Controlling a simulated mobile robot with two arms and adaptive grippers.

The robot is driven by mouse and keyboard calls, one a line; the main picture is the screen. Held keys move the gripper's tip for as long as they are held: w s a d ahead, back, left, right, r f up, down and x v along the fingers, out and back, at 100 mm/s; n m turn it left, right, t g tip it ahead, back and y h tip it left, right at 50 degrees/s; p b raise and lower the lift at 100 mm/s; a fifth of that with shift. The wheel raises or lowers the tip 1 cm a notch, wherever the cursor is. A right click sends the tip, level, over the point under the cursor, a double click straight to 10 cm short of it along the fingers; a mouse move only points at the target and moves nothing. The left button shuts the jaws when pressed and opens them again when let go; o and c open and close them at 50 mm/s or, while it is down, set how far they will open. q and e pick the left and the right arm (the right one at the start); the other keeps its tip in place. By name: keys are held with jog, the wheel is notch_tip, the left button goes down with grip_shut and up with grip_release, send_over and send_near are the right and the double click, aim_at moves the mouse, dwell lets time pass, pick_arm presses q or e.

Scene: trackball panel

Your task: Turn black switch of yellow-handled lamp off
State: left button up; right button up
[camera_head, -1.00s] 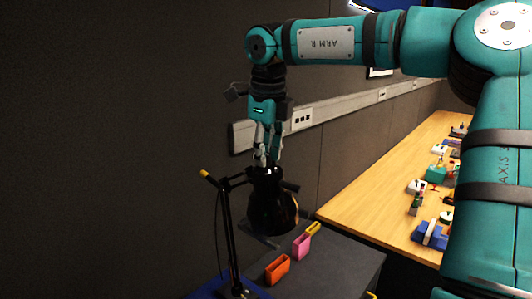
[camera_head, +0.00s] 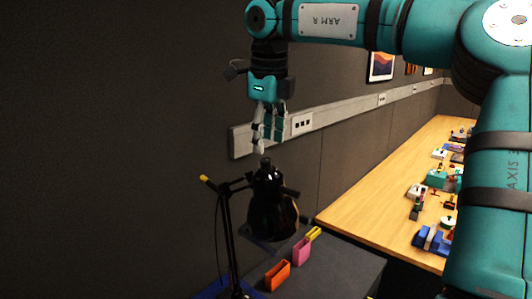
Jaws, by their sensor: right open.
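The black desk lamp (camera_head: 272,212) stands on a dark surface, its shade hanging from a thin black arm. A yellow handle tip (camera_head: 204,178) shows at the left end of the lamp's arm. A small black knob, seemingly the switch (camera_head: 265,163), sits on top of the shade. My right gripper (camera_head: 261,146) points down just above the switch, open and apart from it, with nothing in its fingers. My left gripper is not in view. I cannot tell from the shade whether the lamp is lit.
An orange holder (camera_head: 277,275), a pink holder (camera_head: 302,250) and a yellow one (camera_head: 314,233) sit on the dark table (camera_head: 345,268) beside the lamp. A wooden bench (camera_head: 380,195) with several gadgets runs along the wall at right. A socket rail (camera_head: 350,113) lies behind the gripper.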

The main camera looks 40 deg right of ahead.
jog(key=v, duration=0.7)
dwell(0.5)
